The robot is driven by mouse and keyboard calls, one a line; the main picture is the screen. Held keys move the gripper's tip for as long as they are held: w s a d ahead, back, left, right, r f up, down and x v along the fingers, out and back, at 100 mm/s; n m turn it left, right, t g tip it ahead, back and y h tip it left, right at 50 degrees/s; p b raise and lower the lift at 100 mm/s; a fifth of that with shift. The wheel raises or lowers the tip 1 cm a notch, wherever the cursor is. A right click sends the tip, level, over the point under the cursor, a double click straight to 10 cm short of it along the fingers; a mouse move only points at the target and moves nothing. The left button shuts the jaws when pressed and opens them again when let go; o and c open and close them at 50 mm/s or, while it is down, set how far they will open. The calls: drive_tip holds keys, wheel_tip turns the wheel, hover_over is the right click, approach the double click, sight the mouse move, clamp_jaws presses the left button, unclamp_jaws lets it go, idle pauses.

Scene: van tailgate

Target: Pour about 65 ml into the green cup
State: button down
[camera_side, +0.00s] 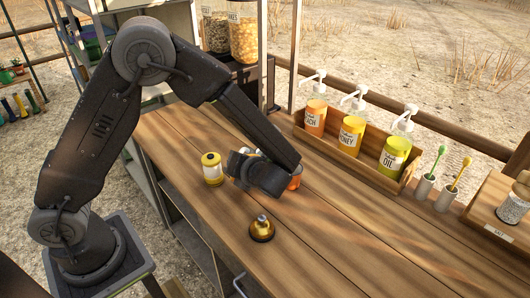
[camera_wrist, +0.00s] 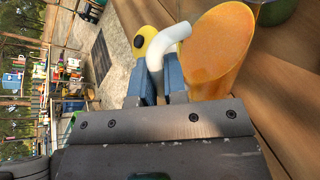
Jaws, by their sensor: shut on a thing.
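In the wrist view, my gripper (camera_wrist: 158,84) has its blue fingertips closed on a white curved handle (camera_wrist: 182,33). The handle is beside an orange cylindrical vessel (camera_wrist: 196,84) and seems to belong to it; the join is not clear. A green rounded thing, likely the green cup (camera_wrist: 277,12), is cut off at the top right corner, beyond the orange vessel. In the side view, my gripper (camera_side: 268,174) is low over the wooden counter. A small part of an orange vessel (camera_side: 296,178) shows at its right. The green cup is not clear there, and its contents are hidden.
A yellow jar (camera_side: 212,169) stands just left of my gripper. A round amber-brown pot (camera_side: 262,229) stands in front. A wooden crate (camera_side: 341,154) of pump bottles lines the back. Two small holders with spoons (camera_side: 445,199) stand at right. The front right counter (camera_side: 360,250) is clear.

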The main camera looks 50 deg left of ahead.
sight(241, 150)
drive_tip(key=shift+w+a+r+m+g+h, duration=0.15)
drive_tip(key=shift+w+r+m+g+h, duration=0.1)
drive_tip(key=shift+w+r+m+g, duration=0.4)
drive_tip(key=shift+w+a+r+m+g+h, duration=0.15)
drive_tip(key=shift+w+r+m+g+h, duration=0.2)
drive_tip(key=shift+r, duration=0.45)
idle(1.0)
drive_tip(key=shift+w+a+r, duration=0.2)
drive_tip(key=shift+w, duration=0.45)
drive_tip(key=shift+w+a+r+m+g, duration=0.1)
drive_tip(key=shift+w+r+m+g, duration=0.5)
drive_tip(key=shift+w+g, duration=0.15)
idle(1.2)
drive_tip(key=shift+s, duration=0.1)
